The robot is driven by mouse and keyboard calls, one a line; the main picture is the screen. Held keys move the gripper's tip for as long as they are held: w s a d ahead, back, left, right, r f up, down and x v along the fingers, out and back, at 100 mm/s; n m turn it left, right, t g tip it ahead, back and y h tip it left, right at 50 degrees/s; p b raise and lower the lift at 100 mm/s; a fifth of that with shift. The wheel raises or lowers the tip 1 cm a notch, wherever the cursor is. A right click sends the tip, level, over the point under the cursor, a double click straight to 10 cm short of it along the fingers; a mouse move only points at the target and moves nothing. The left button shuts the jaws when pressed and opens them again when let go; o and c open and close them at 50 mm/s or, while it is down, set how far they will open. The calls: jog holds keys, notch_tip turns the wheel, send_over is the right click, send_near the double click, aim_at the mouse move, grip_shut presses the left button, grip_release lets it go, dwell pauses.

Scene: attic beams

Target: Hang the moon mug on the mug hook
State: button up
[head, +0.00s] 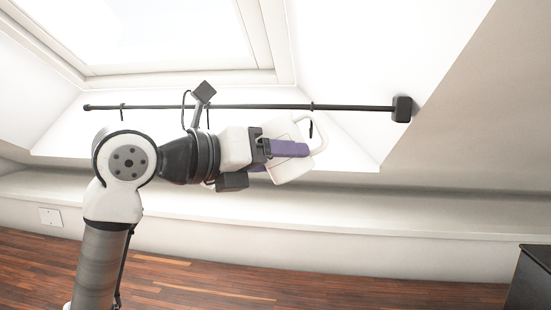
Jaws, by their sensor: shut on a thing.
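My gripper (284,158), with purple fingers, is shut on a white mug (295,170). The mug is tilted, and its looped handle (322,137) points to the upper right. No moon picture shows on the side I see. A black rail (355,107) runs across the window recess, with several small black hooks hanging from it. The right hook (311,128) appears just at the handle's opening in the picture. I cannot tell whether the handle is around the hook, in front of it or touching it. Another hook (122,112) hangs near the rail's left end.
The rail's right end meets a black block (402,109) at the sloped wall. A white ledge (400,235) runs below the recess. A dark cabinet (530,280) stands at the lower right. The space right of the mug looks clear.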

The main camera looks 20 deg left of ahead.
jog(key=shift+w+a+f+p, duration=0.1)
jog(key=shift+w+a+p, duration=0.1)
jog(key=shift+w, duration=0.6)
jog(key=shift+w+a+f+p, duration=0.1)
jog(key=shift+w+a+p, duration=0.1)
jog(key=shift+w, duration=0.6)
jog(key=shift+w+a+f+p, duration=0.1)
jog(key=shift+w+p, duration=0.1)
jog(key=shift+w, duration=0.6)
jog(key=shift+w, duration=0.1)
jog(key=shift+w+f, duration=0.1)
jog(key=shift+w, duration=0.25)
jog(key=shift+w+a, duration=0.1)
jog(key=shift+w, duration=0.05)
jog(key=shift+w, duration=0.25)
jog(key=shift+w, duration=0.25)
jog(key=shift+w+a, duration=0.1)
jog(key=shift+w, duration=0.05)
dwell(0.5)
jog(key=shift+w, duration=0.25)
